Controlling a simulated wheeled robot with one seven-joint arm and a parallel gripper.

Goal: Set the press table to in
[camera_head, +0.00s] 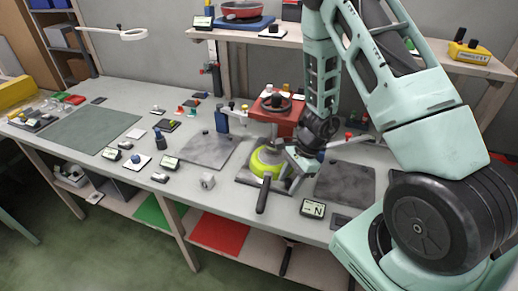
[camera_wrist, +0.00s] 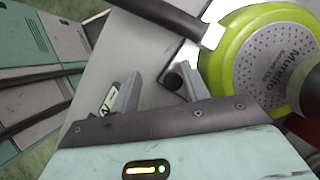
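The red press (camera_head: 285,121) with a dark handwheel stands at the back of the bench's middle. A lime-green pan (camera_head: 261,162) lies upside down in front of it, over a grey plate (camera_head: 250,181) that I take to be the press table. The pan's black handle (camera_head: 262,196) points toward the front edge; the pan also shows in the wrist view (camera_wrist: 230,62). My gripper (camera_head: 292,174) is low, just right of the pan. In the wrist view my gripper (camera_wrist: 158,82) is open. A small black knob (camera_wrist: 173,82) shows between its fingers, nearer the right one; contact is unclear.
A small display (camera_head: 313,208) reading something like "N" stands at the front right of the plate. Dark grey mats (camera_head: 345,184) and (camera_head: 209,150) lie on either side. A small grey block (camera_head: 208,181) stands left of the handle. A shelf (camera_head: 255,37) runs above the back.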

